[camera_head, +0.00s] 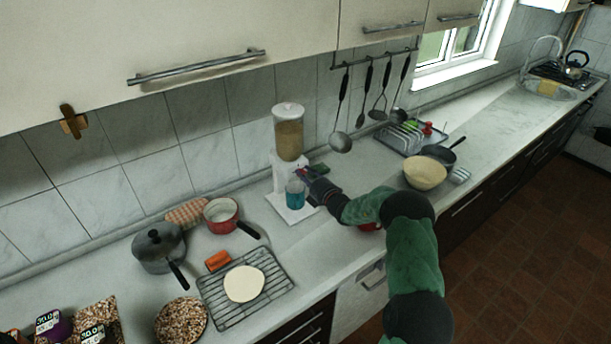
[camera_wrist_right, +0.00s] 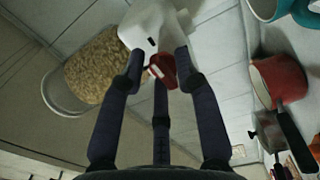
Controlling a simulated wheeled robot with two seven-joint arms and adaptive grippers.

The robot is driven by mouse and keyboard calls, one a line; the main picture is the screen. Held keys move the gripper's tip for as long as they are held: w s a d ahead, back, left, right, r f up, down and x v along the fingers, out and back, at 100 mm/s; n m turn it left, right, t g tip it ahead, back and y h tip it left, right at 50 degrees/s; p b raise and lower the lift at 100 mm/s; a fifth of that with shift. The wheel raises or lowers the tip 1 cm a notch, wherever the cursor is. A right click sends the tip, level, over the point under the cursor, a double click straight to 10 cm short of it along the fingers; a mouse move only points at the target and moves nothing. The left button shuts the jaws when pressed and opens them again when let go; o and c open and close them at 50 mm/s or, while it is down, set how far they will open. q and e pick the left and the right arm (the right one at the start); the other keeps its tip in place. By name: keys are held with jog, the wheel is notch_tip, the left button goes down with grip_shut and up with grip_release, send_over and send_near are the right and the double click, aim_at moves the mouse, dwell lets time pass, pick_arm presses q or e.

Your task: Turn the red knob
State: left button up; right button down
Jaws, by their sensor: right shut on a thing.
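A dispenser with a white lid and a clear tank of grain (camera_head: 290,138) stands on the counter against the tiled wall. It also shows in the right wrist view, on its side, with its grain-filled tank (camera_wrist_right: 92,66) at left and its white body (camera_wrist_right: 152,25) at top. The red knob (camera_wrist_right: 160,70) sits on the white body. My right gripper (camera_head: 303,175) reaches the dispenser's front, and its fingers (camera_wrist_right: 158,64) are shut on the red knob. In the head view the fingers mostly hide the knob. My left gripper is not in view.
A blue cup (camera_head: 295,194) stands on the dispenser's white base, just below my right gripper. A red pot (camera_head: 221,216), a grey lidded pot (camera_head: 159,247) and a wire rack (camera_head: 262,296) stand at left. A bowl (camera_head: 425,173) is at right.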

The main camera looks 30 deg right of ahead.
jog(key=shift+w+r, duration=0.1)
jog(key=shift+r, duration=0.1)
jog(key=c, duration=1.2)
grip_release()
jog(key=shift+f, duration=0.1)
jog(key=shift+s+d, duration=0.1)
jog(key=shift+s, duration=0.3)
jog(key=s, duration=1.1)
jog(key=shift+s+d, duration=0.1)
jog(key=shift+d, duration=0.25)
